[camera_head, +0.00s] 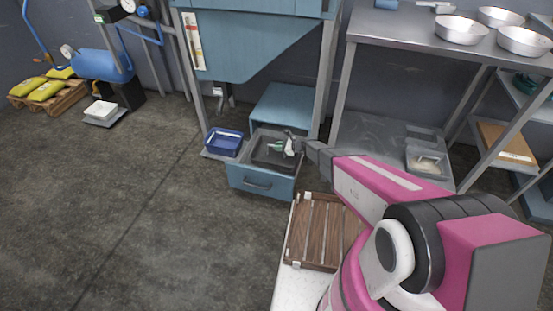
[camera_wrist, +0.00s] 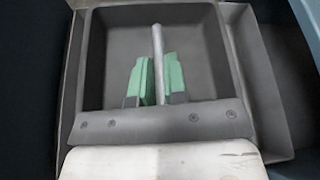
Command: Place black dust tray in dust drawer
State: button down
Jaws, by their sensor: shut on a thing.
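The dust drawer (camera_head: 262,184) is a blue drawer with a front handle, pulled out below the blue machine. The black dust tray (camera_head: 269,157) is at the drawer's opening in the head view; it also shows from above in the wrist view (camera_wrist: 200,40), with the drawer's inner floor (camera_wrist: 265,85) visible to its right. My gripper (camera_head: 283,146) is over the tray. In the wrist view its green fingers (camera_wrist: 156,80) are shut on the tray's upright grey bar. The tray looks roughly level. I cannot tell whether its underside touches the drawer floor.
A dark blue bin (camera_head: 224,141) stands left of the drawer. A slatted wooden crate (camera_head: 322,232) lies in front, on the right. A steel table (camera_head: 400,38) with several round pans is at the back right.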

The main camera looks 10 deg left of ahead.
aim_at(279, 157)
notch_tip(279, 157, down, 8)
jog(key=shift+f, duration=0.25)
jog(key=c, duration=1.2)
grip_release()
jog(key=shift+o, duration=0.2)
